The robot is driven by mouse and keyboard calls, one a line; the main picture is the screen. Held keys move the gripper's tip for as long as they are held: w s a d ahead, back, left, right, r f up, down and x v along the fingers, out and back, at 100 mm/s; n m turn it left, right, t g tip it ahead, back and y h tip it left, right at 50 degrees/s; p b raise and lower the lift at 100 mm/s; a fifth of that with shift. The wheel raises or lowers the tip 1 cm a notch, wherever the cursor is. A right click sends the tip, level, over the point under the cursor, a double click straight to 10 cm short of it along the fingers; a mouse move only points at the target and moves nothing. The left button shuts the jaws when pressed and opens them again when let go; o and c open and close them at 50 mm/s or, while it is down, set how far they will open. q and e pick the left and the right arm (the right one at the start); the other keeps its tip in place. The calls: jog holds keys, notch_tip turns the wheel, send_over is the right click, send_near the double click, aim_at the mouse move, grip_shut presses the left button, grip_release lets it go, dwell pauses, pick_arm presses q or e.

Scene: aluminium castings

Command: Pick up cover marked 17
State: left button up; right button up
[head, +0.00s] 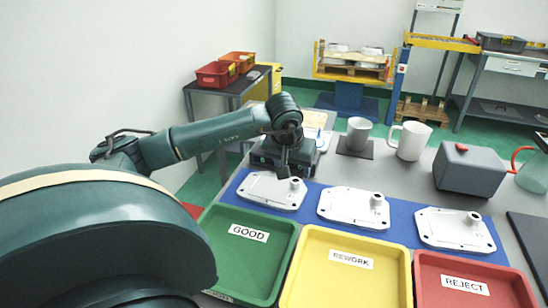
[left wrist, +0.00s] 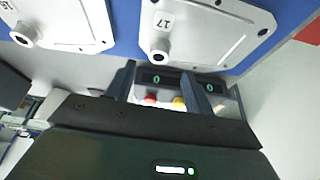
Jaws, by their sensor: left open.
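The cover marked 17 (left wrist: 205,28) is a pale metal plate with a raised round boss, lying on the blue mat in the left wrist view. It appears to be the leftmost cover (head: 262,191) in the head view, where its marking cannot be read. My left gripper (head: 290,168) is above the far edge of that cover, partly in front of it. In the left wrist view its two fingers (left wrist: 158,74) are apart with nothing held between them, close to the boss side of the cover. My right gripper is not in view.
Two similar covers (head: 353,209) (head: 455,230) lie to the right on the blue mat (head: 308,208). Green GOOD (head: 290,237), yellow REWORK (head: 402,262) and red REJECT (head: 418,270) trays stand in front. A dark device (head: 268,160), mugs (head: 410,141) and a grey box (head: 468,172) stand behind.

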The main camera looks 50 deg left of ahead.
aim_at(295, 178)
pick_arm(q)
jog(key=x, duration=0.4)
jog(key=shift+d+f, duration=0.2)
jog(key=shift+f, duration=0.2)
grip_shut()
